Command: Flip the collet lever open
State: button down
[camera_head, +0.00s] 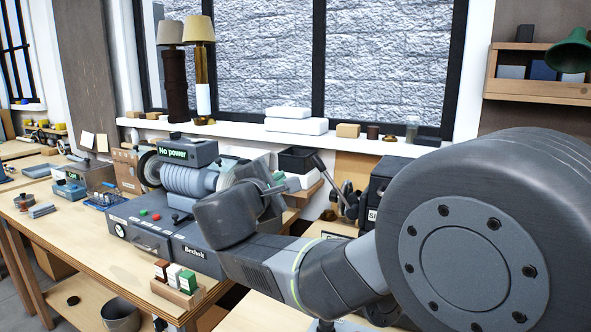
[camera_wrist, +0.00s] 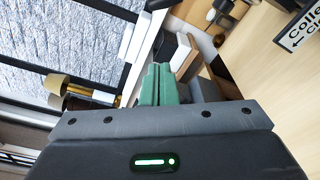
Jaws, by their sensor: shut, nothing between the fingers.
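My gripper shows in the wrist view as two green fingers (camera_wrist: 158,85), closed together with nothing seen between them. No lever shows clearly in the wrist view.
A "No power" display (camera_head: 188,153) sits over the lathe's ribbed grey drum. A small wooden rack (camera_head: 178,292) with coloured blocks stands at the bench's front edge. Two lamps (camera_head: 199,55) and white boxes (camera_head: 296,125) stand on the windowsill. My arm fills the right side.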

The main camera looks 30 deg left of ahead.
jog(key=w+d+r+p, duration=0.1)
jog(key=w+p, duration=0.2)
jog(key=w, duration=0.6)
jog(key=shift+d+r, duration=0.1)
jog(key=shift+b, duration=0.4)
